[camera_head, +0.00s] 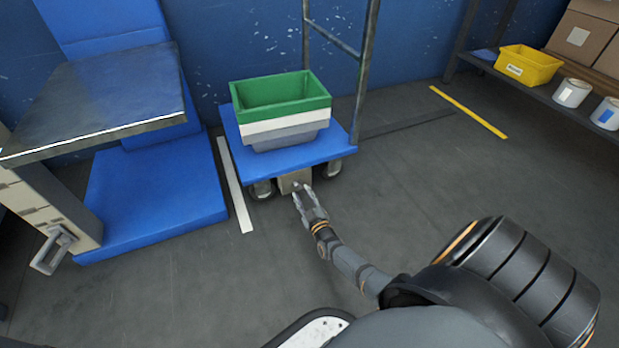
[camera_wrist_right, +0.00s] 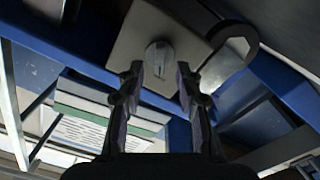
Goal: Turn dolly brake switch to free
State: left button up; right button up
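The dolly (camera_head: 335,152) has a blue deck and stands against the wall in the head view. A beige brake box (camera_head: 289,182) sits under its front edge between the casters. In the right wrist view, a round grey brake switch (camera_wrist_right: 160,57) with a raised bar sits on the box's beige face (camera_wrist_right: 128,45). The bar looks roughly upright in that picture. My right gripper (camera_head: 305,189) is at the box. In the wrist view its fingers (camera_wrist_right: 160,74) are apart, one either side of the switch's lower part; contact cannot be told. My left gripper is out of view.
Stacked green, white and grey crates (camera_head: 285,105) stand on the dolly. A caster (camera_wrist_right: 232,50) is close right of the switch in the wrist view. A blue platform (camera_head: 150,195) and metal-topped table (camera_head: 100,95) stand left. Open floor (camera_head: 430,190) lies right.

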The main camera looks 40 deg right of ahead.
jog(key=v, duration=0.9)
jog(key=shift+s+a, duration=0.15)
jog(key=shift+s, duration=0.05)
